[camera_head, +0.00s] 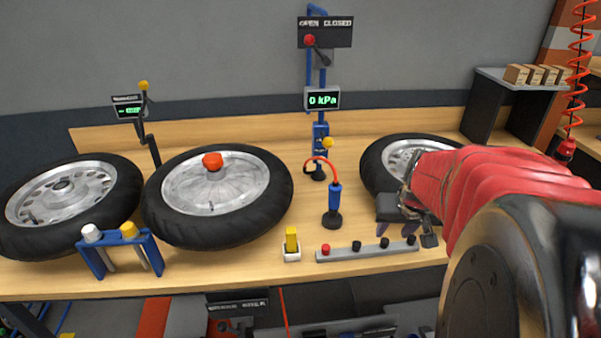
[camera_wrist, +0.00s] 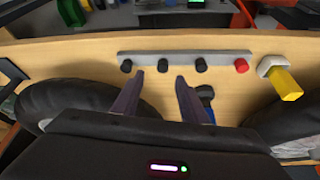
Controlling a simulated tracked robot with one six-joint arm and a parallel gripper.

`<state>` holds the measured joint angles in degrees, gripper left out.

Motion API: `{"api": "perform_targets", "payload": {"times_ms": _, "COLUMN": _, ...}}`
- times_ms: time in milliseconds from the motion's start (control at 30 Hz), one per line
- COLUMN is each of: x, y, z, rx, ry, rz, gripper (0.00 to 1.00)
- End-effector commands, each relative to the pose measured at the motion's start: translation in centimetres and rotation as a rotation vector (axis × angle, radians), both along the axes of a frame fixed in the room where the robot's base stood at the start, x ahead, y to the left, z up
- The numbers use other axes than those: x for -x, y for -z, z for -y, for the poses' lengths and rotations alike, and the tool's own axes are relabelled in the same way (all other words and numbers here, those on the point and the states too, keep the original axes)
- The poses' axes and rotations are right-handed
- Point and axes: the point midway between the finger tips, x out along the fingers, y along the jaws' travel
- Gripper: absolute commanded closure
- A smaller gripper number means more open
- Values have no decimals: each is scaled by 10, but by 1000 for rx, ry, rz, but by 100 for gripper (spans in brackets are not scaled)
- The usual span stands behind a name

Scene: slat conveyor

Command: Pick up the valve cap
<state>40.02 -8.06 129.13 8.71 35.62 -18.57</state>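A grey strip (camera_head: 345,254) near the bench's front edge carries a row of small caps: one red cap (camera_head: 326,249) and several black caps (camera_head: 357,246). I cannot tell which of them is the valve cap. My gripper (camera_head: 397,230) is above the bench just behind the right part of the strip. In the wrist view, my gripper (camera_wrist: 160,76) is open, with two purple fingers apart and nothing between them. A black cap (camera_wrist: 163,66) shows just beyond the gap between the fingertips. The red cap (camera_wrist: 241,66) is off to the right there.
Three wheels lie on the bench; the middle wheel (camera_head: 262,205) has an orange knob, and the right wheel (camera_head: 372,176) is partly behind my arm. A blue tool (camera_head: 335,198) with a red hose stands behind the strip.

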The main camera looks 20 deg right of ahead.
Motion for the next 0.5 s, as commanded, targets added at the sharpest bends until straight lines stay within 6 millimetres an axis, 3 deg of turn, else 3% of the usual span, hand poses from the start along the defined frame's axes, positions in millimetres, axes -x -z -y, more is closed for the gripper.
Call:
{"api": "perform_targets", "payload": {"times_ms": 333, "x": 0, "y": 2, "z": 0, "rx": -1, "ry": 1, "rz": -1, "gripper": 60}}
{"api": "perform_targets", "payload": {"times_ms": 500, "x": -4, "y": 13, "z": 0, "rx": -3, "ry": 1, "rz": -2, "gripper": 60}}
